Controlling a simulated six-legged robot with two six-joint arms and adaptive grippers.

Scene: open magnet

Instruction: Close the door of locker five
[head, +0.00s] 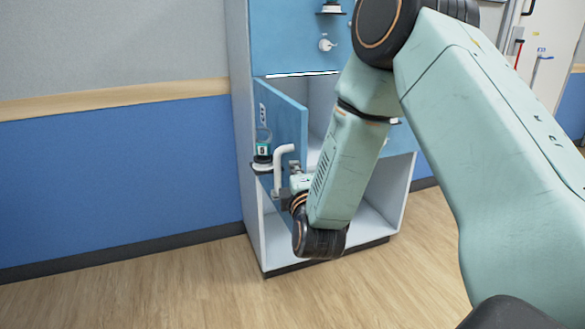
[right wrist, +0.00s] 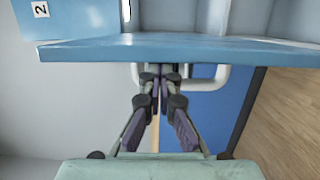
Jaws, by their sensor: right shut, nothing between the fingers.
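A blue locker door (head: 285,130) stands swung open at the left side of the middle compartment; its number is too small to read. It has a white handle (head: 280,160) on its outer face. My right gripper (head: 283,192) is low beside this door, near the lower end of the handle, partly hidden by its own wrist. In the right wrist view the shut, empty fingers (right wrist: 158,80) point at the door's outer face, next to the handle (right wrist: 212,78), below the door's edge (right wrist: 200,45). Whether they touch the door is unclear. My left gripper is out of view.
A small jar on a dark holder (head: 262,150) sticks out from the door's outer face. A closed blue door (head: 290,40) is above. The bottom compartment (head: 372,215) is open. A door labelled 2 (right wrist: 40,10) shows in the right wrist view. The floor (head: 150,290) at left is clear.

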